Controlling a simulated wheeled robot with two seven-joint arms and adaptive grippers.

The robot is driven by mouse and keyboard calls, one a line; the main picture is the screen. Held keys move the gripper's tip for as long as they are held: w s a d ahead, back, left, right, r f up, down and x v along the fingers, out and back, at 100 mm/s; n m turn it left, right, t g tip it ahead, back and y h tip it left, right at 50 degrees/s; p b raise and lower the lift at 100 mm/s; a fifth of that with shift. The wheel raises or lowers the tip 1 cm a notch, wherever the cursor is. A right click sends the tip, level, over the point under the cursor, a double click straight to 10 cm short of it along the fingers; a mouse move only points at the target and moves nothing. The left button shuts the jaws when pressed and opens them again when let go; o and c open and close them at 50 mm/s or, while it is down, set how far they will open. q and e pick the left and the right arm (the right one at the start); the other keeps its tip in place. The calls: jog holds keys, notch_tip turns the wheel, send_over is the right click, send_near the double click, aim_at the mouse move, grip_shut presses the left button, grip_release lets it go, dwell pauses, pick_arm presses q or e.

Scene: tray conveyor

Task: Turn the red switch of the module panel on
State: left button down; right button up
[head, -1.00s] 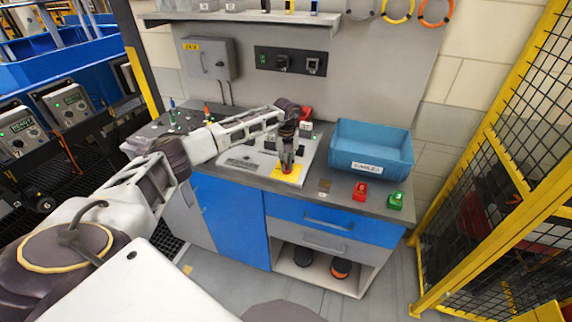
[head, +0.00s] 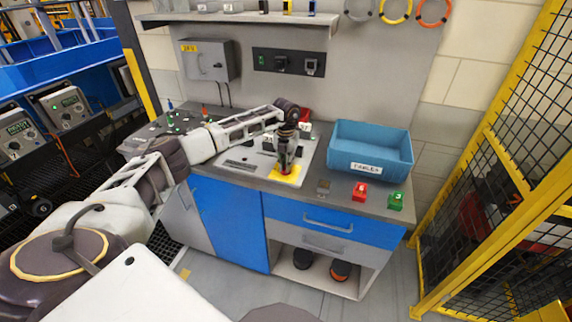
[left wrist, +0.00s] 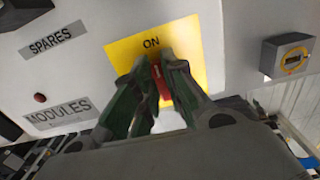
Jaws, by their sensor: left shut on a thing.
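The module panel (left wrist: 90,75) is a light plate on the bench, with labels "SPARES" and "MODULES" in the left wrist view. It also shows in the head view (head: 240,163). A yellow patch (left wrist: 187,48) on it is marked "ON". The red switch (left wrist: 161,82) stands on this patch, partly hidden by my fingers. My left gripper (left wrist: 158,68) is shut on the red switch, with a finger on each side of it. In the head view my left gripper (head: 286,168) reaches down to the yellow patch. My right gripper is not in view.
A blue bin (head: 370,152) labelled as for cables stands right of the panel. A yellow-framed mesh fence (head: 500,150) stands at the right.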

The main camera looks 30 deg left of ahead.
pick_arm(q)
jog(key=shift+r, duration=0.1)
jog(key=c, duration=1.5)
grip_release()
jog(key=shift+r, duration=0.1)
notch_tip(320, 180, up, 12)
jog(key=shift+f, duration=0.15)
